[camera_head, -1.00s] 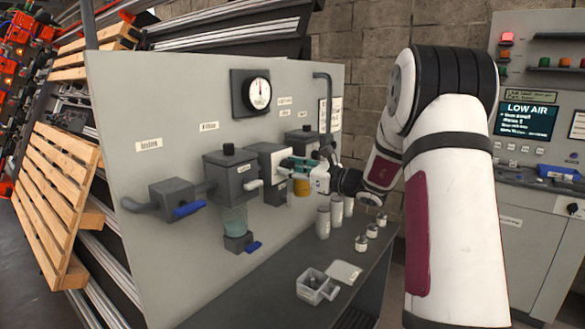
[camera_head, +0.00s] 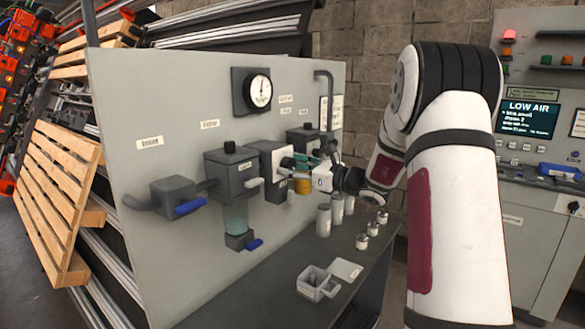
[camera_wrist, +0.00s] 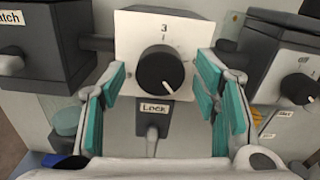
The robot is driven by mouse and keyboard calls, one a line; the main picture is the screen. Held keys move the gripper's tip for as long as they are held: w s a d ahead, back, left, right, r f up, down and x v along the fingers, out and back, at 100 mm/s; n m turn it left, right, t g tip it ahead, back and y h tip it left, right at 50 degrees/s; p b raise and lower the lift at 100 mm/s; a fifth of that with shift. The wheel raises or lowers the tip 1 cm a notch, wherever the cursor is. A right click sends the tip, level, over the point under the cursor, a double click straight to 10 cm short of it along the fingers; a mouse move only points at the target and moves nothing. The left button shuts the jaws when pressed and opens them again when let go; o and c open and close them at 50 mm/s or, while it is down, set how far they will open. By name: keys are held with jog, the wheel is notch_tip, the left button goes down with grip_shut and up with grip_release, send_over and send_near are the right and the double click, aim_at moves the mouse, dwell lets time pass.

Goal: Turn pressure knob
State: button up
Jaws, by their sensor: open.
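The pressure knob (camera_wrist: 160,71) is a round black dial with a white pointer line on a white square plate (camera_wrist: 128,28), marked "3" above it. A grey lever (camera_wrist: 152,140) labelled "Lock" hangs just below it. My gripper (camera_wrist: 162,85) is open, with its teal finger pads on either side of the knob, apart from it in the wrist view. In the head view my gripper (camera_head: 297,168) is at the regulator block (camera_head: 268,160) on the grey panel, and it hides the knob there. The gauge (camera_head: 258,91) sits above on the panel; its reading is too small to tell.
Another dark block with a black knob (camera_wrist: 298,88) is close on the right in the wrist view. A dark box (camera_wrist: 45,45) is on the left. In the head view a shelf (camera_head: 240,300) below holds a small grey bin (camera_head: 315,284) and several canisters. A screen (camera_head: 529,118) reads "LOW AIR".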

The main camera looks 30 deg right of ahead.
jog(key=v, duration=1.1)
jog(key=shift+s, duration=0.3)
